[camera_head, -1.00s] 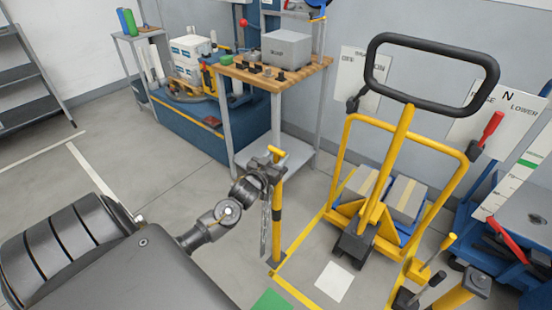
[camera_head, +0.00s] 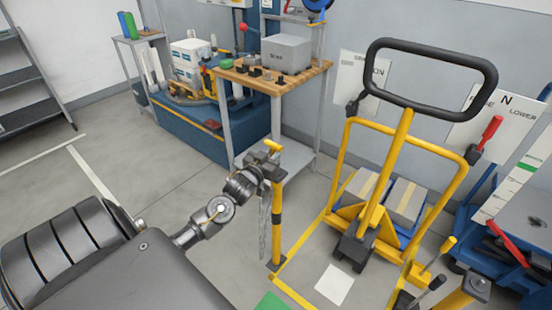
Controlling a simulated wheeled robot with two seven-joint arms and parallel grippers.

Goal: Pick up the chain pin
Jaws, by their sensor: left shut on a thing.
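The chain pin (camera_head: 272,145) shows as a small yellow T-shaped handle at the middle of the view. My left gripper (camera_head: 268,164) is shut on it just below the handle, close over the top of a yellow post (camera_head: 277,204) with a black band. The pin's lower part is hidden by the fingers, so I cannot tell whether its tip is still in the post. A grey chain (camera_head: 264,226) hangs below the gripper, beside the post. My right gripper is not in view.
A yellow pallet truck (camera_head: 401,132) with a black loop handle stands right of the post, with boxes (camera_head: 406,199) behind its frame. A wooden-topped bench (camera_head: 312,76) holding a grey case (camera_head: 286,53) stands behind. The floor at left is clear.

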